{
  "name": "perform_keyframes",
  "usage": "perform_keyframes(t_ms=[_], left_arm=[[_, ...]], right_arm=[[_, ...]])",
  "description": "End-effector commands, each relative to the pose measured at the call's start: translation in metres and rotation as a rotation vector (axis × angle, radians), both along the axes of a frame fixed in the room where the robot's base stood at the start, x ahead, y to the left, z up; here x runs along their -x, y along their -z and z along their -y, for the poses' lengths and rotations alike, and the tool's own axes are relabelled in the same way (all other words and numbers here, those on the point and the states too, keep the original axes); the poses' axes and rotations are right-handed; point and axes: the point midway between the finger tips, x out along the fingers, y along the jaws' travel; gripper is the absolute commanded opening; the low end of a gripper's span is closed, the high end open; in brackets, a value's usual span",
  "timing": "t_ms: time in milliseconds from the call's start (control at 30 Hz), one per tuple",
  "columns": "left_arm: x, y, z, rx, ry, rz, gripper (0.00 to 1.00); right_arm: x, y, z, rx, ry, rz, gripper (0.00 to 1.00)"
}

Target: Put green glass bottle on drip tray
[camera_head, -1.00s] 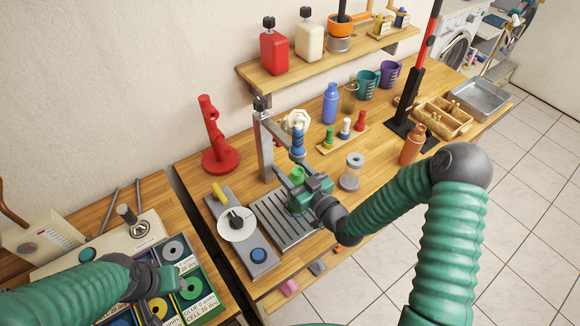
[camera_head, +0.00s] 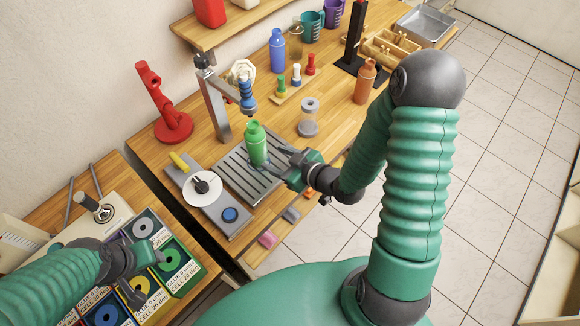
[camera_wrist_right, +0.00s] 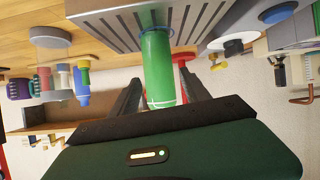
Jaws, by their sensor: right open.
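The green glass bottle (camera_head: 256,144) stands upright on the grey slatted drip tray (camera_head: 232,180), below the tap arm. My right gripper (camera_head: 276,160) is open at the bottle's right side, with its fingers reaching toward its lower part. In the right wrist view, the bottle (camera_wrist_right: 158,68) shows between the two spread fingers (camera_wrist_right: 162,92), its base on the drip tray (camera_wrist_right: 110,26). My left gripper (camera_head: 140,272) hangs over the bins at the lower left; its jaws are not clear.
A metal post with a blue-handled tap (camera_head: 247,98) rises behind the tray. A grey panel with a white dial (camera_head: 202,187) stands to its left. A clear jar (camera_head: 309,118) and an orange bottle (camera_head: 365,82) stand to the right. Wood between tray and jar is free.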

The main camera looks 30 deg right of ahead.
Motion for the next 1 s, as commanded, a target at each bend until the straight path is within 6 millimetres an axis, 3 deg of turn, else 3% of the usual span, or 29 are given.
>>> perform_keyframes(t_ms=[100,200,300,433,567,1000], left_arm=[[0.0,0.0,0.0,0.0,0.0,0.0,0.47],[0.0,0.001,0.0,0.0,0.0,0.0,0.47],[0.0,0.001,0.0,0.0,0.0,0.0,0.47],[0.0,0.001,0.0,0.0,0.0,0.0,0.47],[0.0,0.0,0.0,0.0,0.0,0.0,0.47],[0.0,0.0,0.0,0.0,0.0,0.0,0.47]], right_arm=[[0.017,0.011,0.02,0.174,0.094,-0.298,0.55],[0.05,-0.001,0.03,0.208,0.24,-0.529,0.55],[0.087,-0.018,0.021,0.166,0.35,-0.707,0.55],[0.12,-0.032,0.005,0.107,0.411,-0.843,0.55],[0.128,-0.034,0.001,0.091,0.424,-0.88,0.55],[0.127,-0.034,0.001,0.096,0.421,-0.877,0.55]])
